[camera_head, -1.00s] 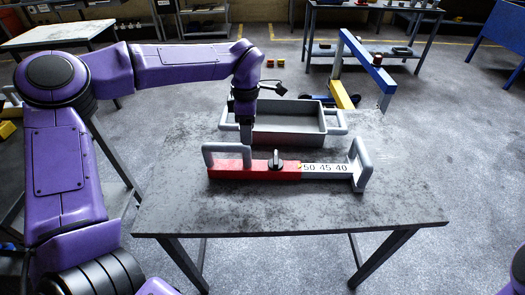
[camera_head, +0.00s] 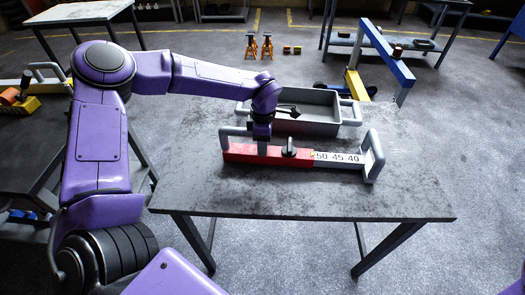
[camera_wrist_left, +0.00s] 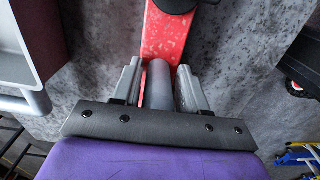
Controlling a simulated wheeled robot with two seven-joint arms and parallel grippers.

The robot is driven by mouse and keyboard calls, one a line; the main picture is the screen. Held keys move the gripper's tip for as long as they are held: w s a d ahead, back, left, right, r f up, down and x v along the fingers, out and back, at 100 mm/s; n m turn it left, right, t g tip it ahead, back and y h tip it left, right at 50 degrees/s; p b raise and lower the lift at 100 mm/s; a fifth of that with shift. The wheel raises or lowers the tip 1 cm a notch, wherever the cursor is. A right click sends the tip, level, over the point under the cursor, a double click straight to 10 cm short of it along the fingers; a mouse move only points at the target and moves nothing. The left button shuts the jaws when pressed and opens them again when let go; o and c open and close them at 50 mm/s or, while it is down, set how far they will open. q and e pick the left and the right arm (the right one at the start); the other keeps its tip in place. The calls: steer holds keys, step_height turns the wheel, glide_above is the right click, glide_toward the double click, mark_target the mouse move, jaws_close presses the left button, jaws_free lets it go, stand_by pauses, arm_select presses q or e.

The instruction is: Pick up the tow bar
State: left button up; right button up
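The tow bar (camera_head: 245,153) lies on the grey table, with a red left part, a black knob, a pale scale part marked 50 45 40 and a grey handle at each end. My left gripper (camera_head: 263,146) points down at its left handle (camera_head: 234,131). In the left wrist view the grey handle (camera_wrist_left: 158,85) stands between the two fingers of the left gripper (camera_wrist_left: 159,82), with narrow gaps beside it, so the fingers look open around it. The red part (camera_wrist_left: 165,35) stretches beyond. My right gripper is out of view.
A grey tray (camera_head: 300,128) with side handles stands behind the bar on the table (camera_head: 330,205). The table's front is clear. Beyond it stands a blue and yellow frame (camera_head: 385,52). Orange stands (camera_head: 267,46) are on the floor at the back.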

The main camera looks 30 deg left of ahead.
arm_select(q)
jaws_close()
stand_by(1.1)
